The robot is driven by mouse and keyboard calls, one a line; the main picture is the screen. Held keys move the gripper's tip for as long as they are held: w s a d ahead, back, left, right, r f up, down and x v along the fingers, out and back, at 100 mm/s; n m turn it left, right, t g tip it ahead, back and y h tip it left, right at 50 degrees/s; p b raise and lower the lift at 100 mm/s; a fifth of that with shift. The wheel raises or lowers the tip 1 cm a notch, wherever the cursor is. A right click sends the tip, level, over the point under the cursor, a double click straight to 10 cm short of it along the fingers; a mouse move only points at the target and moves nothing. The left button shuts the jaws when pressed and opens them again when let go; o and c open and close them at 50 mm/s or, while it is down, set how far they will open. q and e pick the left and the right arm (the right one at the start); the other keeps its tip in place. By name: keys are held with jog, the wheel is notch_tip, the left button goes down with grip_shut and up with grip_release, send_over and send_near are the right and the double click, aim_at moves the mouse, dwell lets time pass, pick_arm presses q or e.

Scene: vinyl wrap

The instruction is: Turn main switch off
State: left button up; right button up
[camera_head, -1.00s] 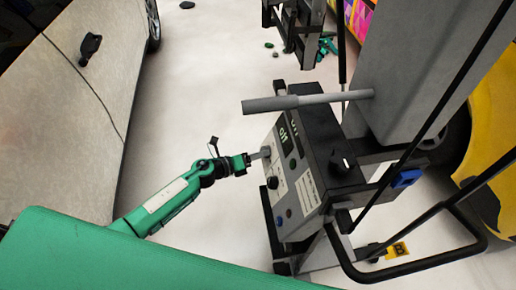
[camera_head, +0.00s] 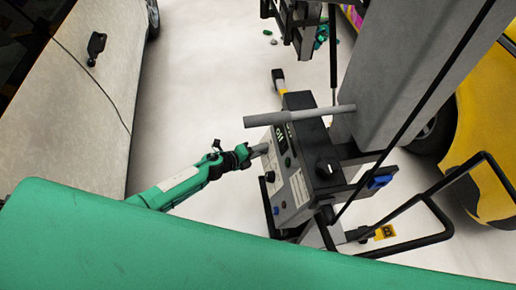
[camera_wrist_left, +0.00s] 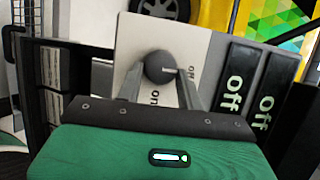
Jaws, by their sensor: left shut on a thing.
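The control box (camera_head: 296,190) on the grey machine has a light front panel with knobs and two dark displays. In the left wrist view, the main switch is a round dark-grey knob (camera_wrist_left: 160,68) on a light plate marked "on" and "off". A white mark on the knob points right, towards the "off" label. My left gripper (camera_head: 263,149) reaches the panel from the left; in the wrist view its fingers (camera_wrist_left: 160,84) close on both sides of the knob. Both displays (camera_wrist_left: 249,91) read "off". My right gripper is not in view.
A grey bar (camera_head: 298,115) sticks out above the box. A black tubular handle (camera_head: 440,215) is at the right. A silver car door (camera_head: 75,100) stands at the left and a yellow car (camera_head: 485,120) at the right. Floor between the silver car and machine is clear.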

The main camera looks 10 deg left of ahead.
pick_arm(q)
jog(key=shift+w, duration=0.1)
jog(key=o, duration=1)
jog(key=shift+a, duration=0.1)
jog(key=shift+b+v, duration=1.05)
jog(key=shift+v, duration=5.85)
